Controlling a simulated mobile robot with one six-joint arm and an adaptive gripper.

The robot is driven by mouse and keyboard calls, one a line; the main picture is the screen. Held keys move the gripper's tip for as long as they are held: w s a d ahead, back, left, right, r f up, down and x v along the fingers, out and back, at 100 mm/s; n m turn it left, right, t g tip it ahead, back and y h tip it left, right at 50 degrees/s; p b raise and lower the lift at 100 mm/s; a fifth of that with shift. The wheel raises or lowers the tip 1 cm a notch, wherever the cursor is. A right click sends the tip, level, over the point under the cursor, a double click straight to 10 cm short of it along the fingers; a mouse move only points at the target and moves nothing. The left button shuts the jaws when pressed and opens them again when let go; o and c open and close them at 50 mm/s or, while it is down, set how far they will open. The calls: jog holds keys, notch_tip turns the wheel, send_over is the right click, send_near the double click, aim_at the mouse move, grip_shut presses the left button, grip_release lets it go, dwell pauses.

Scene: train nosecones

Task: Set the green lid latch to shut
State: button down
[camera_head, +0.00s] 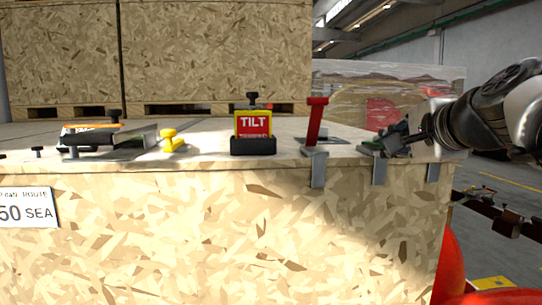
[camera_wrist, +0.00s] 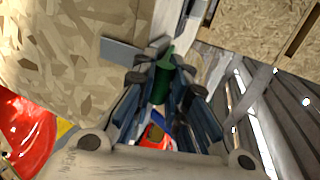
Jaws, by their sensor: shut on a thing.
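The green lid latch (camera_wrist: 161,86) shows in the wrist view as a green handle between the two fingers of my gripper (camera_wrist: 164,75). The fingers are closed around it, and its tip sticks out beyond them. In the head view my gripper (camera_head: 395,138) is at the right end of the crate's top edge, coming in from the right. There the gripper hides most of the handle, so I cannot tell its exact angle. The latch's grey metal bracket (camera_head: 379,171) hangs over the crate's front edge below the gripper.
A red latch (camera_head: 316,122) stands upright to the left. Further left on the crate top (camera_head: 205,149) are a red and yellow TILT indicator (camera_head: 253,124), a yellow latch (camera_head: 173,140) and a dark box-like item (camera_head: 108,137). Larger crates (camera_head: 215,55) stand behind.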

jog(key=shift+f+b, duration=0.55)
jog(key=c, duration=1.6)
grip_release()
jog(key=shift+r, duration=0.1)
jog(key=shift+r, duration=0.1)
notch_tip(320, 180, up, 10)
jog(key=shift+f, duration=0.1)
jog(key=shift+c, duration=0.3)
